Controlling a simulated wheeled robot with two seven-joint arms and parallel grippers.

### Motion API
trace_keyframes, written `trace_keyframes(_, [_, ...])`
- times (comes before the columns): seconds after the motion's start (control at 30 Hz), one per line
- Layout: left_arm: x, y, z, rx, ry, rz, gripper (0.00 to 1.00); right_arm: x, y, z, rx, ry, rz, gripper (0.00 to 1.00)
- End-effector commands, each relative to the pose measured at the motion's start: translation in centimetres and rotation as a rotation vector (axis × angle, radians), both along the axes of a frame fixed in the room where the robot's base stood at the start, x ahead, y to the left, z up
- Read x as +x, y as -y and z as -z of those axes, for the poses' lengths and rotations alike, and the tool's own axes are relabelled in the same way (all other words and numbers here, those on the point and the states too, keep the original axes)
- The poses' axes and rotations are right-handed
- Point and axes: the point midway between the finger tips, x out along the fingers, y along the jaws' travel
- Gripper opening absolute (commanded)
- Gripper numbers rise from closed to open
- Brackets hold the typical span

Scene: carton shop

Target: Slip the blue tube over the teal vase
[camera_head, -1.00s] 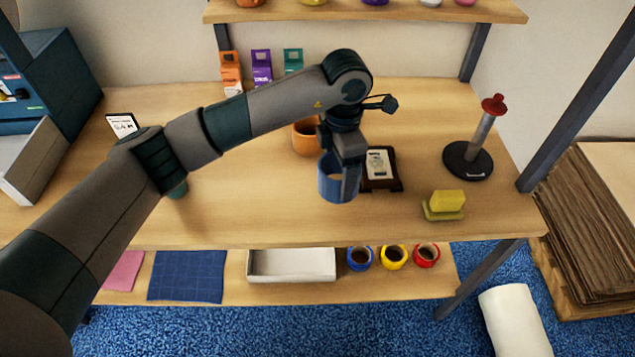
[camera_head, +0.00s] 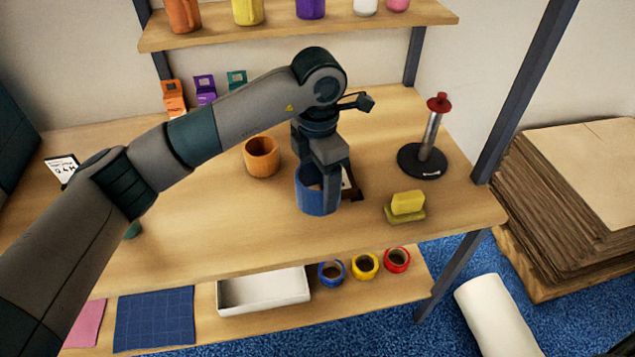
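The blue tube (camera_head: 313,200) is an open-topped ring above the middle right of the table. My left gripper (camera_head: 332,200) points down and is shut on the tube's right-hand wall. One finger shows in front of the wall; the other is hidden. A small teal rounded piece (camera_head: 132,231) shows below my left arm on the table's left side. It may be the base of the teal vase, the rest hidden behind the arm. My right gripper is not in view.
An orange-brown cup (camera_head: 262,160) stands left of the tube. A dark wooden-framed item (camera_head: 352,188) sits just behind its right side. A red-topped post on a black base (camera_head: 425,160) and yellow sponges (camera_head: 407,206) stand to the right. The table's front middle is clear.

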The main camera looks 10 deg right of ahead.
Motion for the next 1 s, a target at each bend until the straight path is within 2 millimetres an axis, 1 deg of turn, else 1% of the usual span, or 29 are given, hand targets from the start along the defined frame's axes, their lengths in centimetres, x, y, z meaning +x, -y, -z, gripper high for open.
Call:
trace_keyframes(0.17, [0.5, -1.0, -0.2, 0.000, 0.000, -0.014, 0.48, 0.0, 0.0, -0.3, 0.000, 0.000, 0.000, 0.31])
trace_keyframes(0.27, [1.3, -2.4, -0.5, 0.001, 0.000, -0.033, 0.48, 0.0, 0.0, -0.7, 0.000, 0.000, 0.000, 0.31])
trace_keyframes(0.37, [2.4, -4.6, -0.9, 0.001, 0.000, -0.062, 0.48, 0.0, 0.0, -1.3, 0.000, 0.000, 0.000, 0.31])
trace_keyframes(0.47, [3.8, -7.6, -1.4, 0.002, -0.001, -0.103, 0.48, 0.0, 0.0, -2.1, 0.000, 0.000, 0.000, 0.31])
trace_keyframes(0.5, [4.3, -9.0, -1.6, 0.002, -0.001, -0.121, 0.48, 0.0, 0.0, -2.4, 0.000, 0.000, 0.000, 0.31])
trace_keyframes(0.57, [5.1, -11.2, -2.0, 0.002, -0.001, -0.149, 0.48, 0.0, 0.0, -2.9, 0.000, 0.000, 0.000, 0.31])
trace_keyframes(0.6, [5.6, -12.8, -2.3, 0.002, 0.000, -0.167, 0.48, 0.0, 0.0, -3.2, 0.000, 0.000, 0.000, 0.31])
trace_keyframes(0.67, [6.3, -15.1, -2.7, 0.002, 0.000, -0.195, 0.48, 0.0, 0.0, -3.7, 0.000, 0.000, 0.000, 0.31])
trace_keyframes(0.7, [6.7, -16.7, -3.0, 0.002, -0.001, -0.215, 0.48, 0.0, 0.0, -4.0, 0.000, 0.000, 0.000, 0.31])
trace_keyframes(0.77, [7.3, -19.0, -3.4, 0.002, 0.000, -0.243, 0.48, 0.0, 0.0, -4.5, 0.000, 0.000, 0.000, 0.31])
trace_keyframes(0.9, [8.3, -24.6, -4.6, 0.002, 0.000, -0.307, 0.48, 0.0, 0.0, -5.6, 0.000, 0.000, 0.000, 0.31])
trace_keyframes(0.97, [8.5, -27.0, -5.1, 0.002, 0.000, -0.334, 0.48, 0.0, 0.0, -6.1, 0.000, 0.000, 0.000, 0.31])
trace_keyframes(1.0, [8.6, -28.6, -5.5, 0.002, 0.000, -0.352, 0.48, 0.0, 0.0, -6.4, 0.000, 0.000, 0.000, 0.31])
